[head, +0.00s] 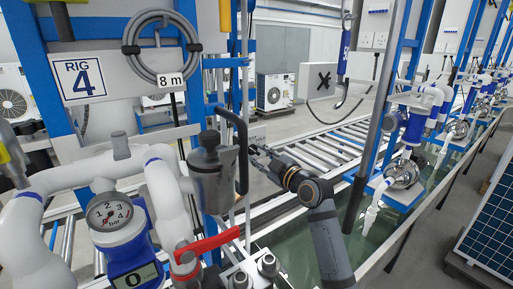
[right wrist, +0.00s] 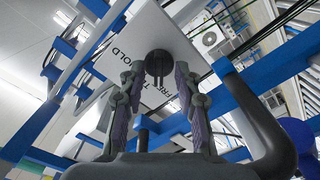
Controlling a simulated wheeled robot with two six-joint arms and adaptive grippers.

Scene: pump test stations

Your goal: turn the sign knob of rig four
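The rig four plate (head: 82,78) hangs at the upper left of the head view. In the right wrist view a white sign panel (right wrist: 133,45) with dark lettering, partly readable as "HOLD", carries a round black knob (right wrist: 158,63) with a bar grip. My right gripper (head: 257,156) reaches left beside a dark bent pipe in the head view. In the wrist view its fingers (right wrist: 159,78) are open, one on each side of the knob; I cannot tell whether they touch it. The knob is not discernible in the head view. My left gripper is not in view.
The dark bent pipe (head: 241,125) stands close to the right gripper and also shows in the wrist view (right wrist: 262,125). A red lever (head: 207,242), a pressure gauge (head: 110,212) and white pipes crowd the lower left. A roller conveyor (head: 325,150) lies behind.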

